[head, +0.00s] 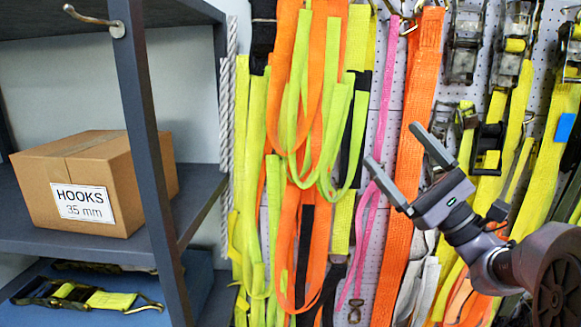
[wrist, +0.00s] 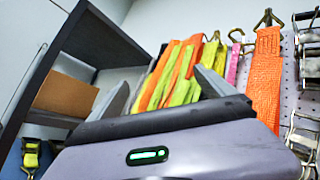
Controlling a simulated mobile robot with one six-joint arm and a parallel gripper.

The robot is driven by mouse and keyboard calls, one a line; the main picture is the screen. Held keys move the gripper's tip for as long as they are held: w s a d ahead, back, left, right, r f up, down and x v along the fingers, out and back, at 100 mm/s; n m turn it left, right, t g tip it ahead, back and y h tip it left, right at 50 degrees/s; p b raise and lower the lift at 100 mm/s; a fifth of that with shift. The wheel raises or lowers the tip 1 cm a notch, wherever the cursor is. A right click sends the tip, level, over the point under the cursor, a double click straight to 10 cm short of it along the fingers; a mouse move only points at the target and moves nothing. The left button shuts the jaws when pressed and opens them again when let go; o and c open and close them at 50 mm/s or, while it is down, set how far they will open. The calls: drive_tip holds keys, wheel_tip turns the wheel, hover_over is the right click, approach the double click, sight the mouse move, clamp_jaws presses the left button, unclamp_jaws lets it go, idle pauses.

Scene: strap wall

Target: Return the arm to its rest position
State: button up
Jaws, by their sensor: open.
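My gripper (head: 400,164) is in the right half of the head view, raised in front of the strap wall. Its two grey fingers are spread apart with nothing between them. In the wrist view my gripper's fingers (wrist: 160,92) also stand apart and empty, with the hanging straps behind them. My arm reaches in from the right edge of the head view.
A dark shelf unit (head: 140,120) stands at the left, holding a cardboard box (head: 100,165) labelled "HOOKS 35 mm". A yellow ratchet strap (head: 85,297) lies on the lower shelf. Orange, yellow and pink straps (head: 412,150) and ratchets (head: 465,45) hang on the pegboard behind my gripper.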

drive_tip(key=s+a+f+n+g+h+b, duration=0.1)
drive_tip(key=s+a+f+n+g+b, duration=0.2)
drive_tip(key=s+a+f+g, duration=0.35)
drive_tip(key=s+a+f+n+g+h+b, duration=0.2)
drive_tip(key=s+a+f+n+g+b, duration=0.15)
drive_tip(key=a+f, duration=0.6)
drive_tip(key=s+a+f+n+g+h+b, duration=0.3)
drive_tip(key=s+a+f+g+h+b, duration=0.15)
drive_tip(key=s+f, duration=0.65)
drive_tip(key=s+d+f+n+t+h+b, duration=0.1)
drive_tip(key=s+d+f+n+h+b, duration=0.1)
drive_tip(key=d+f+h, duration=0.3)
drive_tip(key=s+d+f+n+t+h+b, duration=0.2)
drive_tip(key=s+d+f+n+h+b, duration=0.1)
drive_tip(key=f, duration=1)
drive_tip(key=d+h+b, duration=0.1)
drive_tip(key=d+h, duration=0.1)
drive_tip(key=d, duration=0.1)
drive_tip(key=shift+d, duration=0.15)
drive_tip(key=shift+t+h, duration=0.25)
